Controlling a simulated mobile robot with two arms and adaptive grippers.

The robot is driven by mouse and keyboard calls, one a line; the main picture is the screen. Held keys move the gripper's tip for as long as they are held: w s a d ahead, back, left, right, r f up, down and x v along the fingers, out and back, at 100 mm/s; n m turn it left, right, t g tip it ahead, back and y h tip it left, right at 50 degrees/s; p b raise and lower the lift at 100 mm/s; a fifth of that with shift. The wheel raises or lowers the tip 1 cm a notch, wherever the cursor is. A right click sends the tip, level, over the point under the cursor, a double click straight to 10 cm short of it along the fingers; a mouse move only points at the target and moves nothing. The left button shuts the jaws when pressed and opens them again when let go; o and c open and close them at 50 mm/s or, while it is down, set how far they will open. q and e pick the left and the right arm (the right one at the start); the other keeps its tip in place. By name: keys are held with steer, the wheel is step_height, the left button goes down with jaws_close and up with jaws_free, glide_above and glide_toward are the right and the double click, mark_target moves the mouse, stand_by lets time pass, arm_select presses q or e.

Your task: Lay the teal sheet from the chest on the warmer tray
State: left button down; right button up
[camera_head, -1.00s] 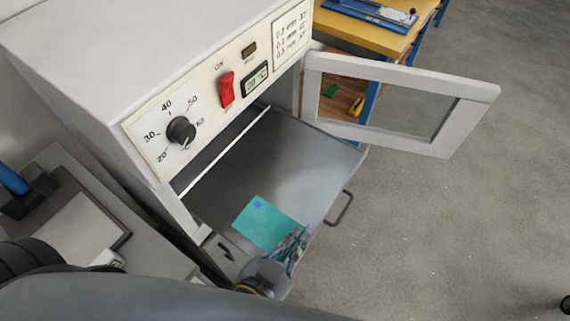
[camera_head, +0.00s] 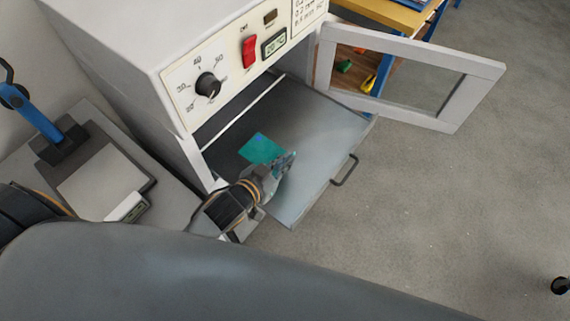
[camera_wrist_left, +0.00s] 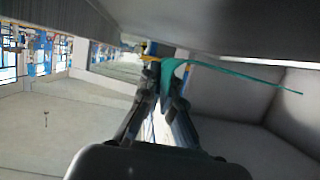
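The teal sheet (camera_head: 260,148) is over the pulled-out grey warmer tray (camera_head: 318,150), near its left inner part. My left gripper (camera_head: 284,166) is at the sheet's near right edge. In the left wrist view the sheet (camera_wrist_left: 240,74) shows edge-on as a thin bent strip. Its near end sits between the fingertips of my left gripper (camera_wrist_left: 168,85), which are closed on it. The sheet's far end stands out to the right; whether it touches the tray is hard to tell. My right gripper is not in view.
The white warmer cabinet (camera_head: 120,50) stands above the tray, its framed door (camera_head: 452,104) swung open to the right. A bench with a blue-handled press (camera_head: 45,125) is at left. A yellow-topped bench (camera_head: 385,30) is behind.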

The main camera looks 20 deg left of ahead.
arm_select(q)
steer(key=shift+w+a+f, duration=0.2)
steer(key=shift+w+f, duration=0.6)
steer(key=shift+f, duration=0.3)
step_height(320, 180, down, 2)
steer(key=shift+s+f, duration=0.1)
steer(key=shift+f, duration=0.3)
steer(key=shift+f+b, duration=0.1)
steer(key=shift+b, duration=0.25)
steer(key=c, duration=1.5)
jaws_free()
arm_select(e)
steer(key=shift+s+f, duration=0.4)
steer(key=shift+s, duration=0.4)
